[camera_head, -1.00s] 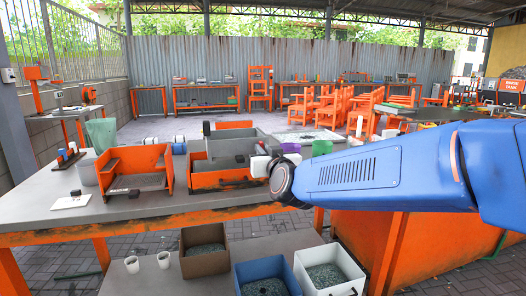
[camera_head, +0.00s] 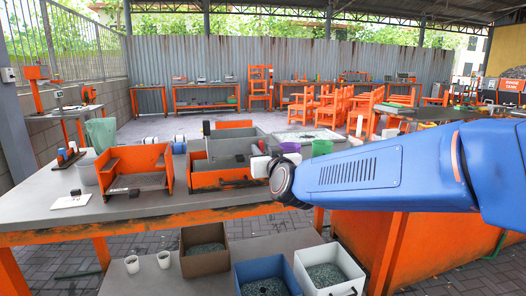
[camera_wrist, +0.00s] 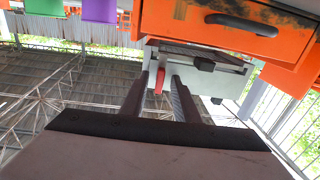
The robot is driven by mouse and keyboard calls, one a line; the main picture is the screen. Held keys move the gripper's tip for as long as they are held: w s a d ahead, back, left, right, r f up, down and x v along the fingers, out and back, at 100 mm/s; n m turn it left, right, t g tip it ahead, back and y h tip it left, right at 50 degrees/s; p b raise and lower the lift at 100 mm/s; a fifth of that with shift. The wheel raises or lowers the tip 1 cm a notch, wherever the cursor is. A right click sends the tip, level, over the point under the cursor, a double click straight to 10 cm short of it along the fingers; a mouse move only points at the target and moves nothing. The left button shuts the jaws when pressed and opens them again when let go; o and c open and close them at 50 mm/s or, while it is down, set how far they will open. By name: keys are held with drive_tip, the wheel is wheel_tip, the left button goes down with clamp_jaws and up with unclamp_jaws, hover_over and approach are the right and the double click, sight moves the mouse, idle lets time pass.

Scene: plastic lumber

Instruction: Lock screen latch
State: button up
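My gripper (camera_wrist: 162,82) shows in the wrist view with its two dark fingers apart, pointing at a light grey metal frame (camera_wrist: 235,82). A small red piece (camera_wrist: 160,80), perhaps the latch, shows in the gap between the fingers. I cannot tell whether they touch it. In the head view, the end of my arm is beside the orange box with the grey screen tray (camera_head: 221,180); the fingers and latch are hidden there. A post with a dark knob (camera_head: 206,128) stands at the tray's left side.
An orange bin (camera_head: 165,168) stands left on the workbench (camera_head: 60,215). Purple (camera_head: 290,147) and green (camera_head: 322,147) cups stand behind my wrist. Brown (camera_head: 203,262), blue and white bins of grey granules sit on the lower shelf. An orange drawer with a dark handle (camera_wrist: 240,22) shows in the wrist view.

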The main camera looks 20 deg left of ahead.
drive_tip(key=v, duration=1.7)
drive_tip(key=shift+s, duration=0.15)
drive_tip(key=s+d+f+g+h, duration=0.1)
drive_tip(key=d+f+g, duration=0.1)
drive_tip(key=d+f, duration=0.35)
drive_tip(key=s+d+f+m+g+h, duration=0.1)
drive_tip(key=s+d+f+h, duration=0.1)
drive_tip(key=d, duration=0.7)
drive_tip(key=s+d+f+g+h, duration=0.15)
drive_tip(key=d+f, duration=0.25)
drive_tip(key=d, duration=0.4)
drive_tip(key=s+d+f+m+g+h, duration=0.2)
drive_tip(key=s+d+f, duration=0.3)
drive_tip(key=s+d, duration=0.3)
drive_tip(key=s+d+f+m+g+h, duration=0.3)
drive_tip(key=s+d+f, duration=0.3)
drive_tip(key=d, duration=0.5)
drive_tip(key=shift+s+g, duration=0.45)
drive_tip(key=shift+s, duration=0.5)
drive_tip(key=shift+f, duration=0.1)
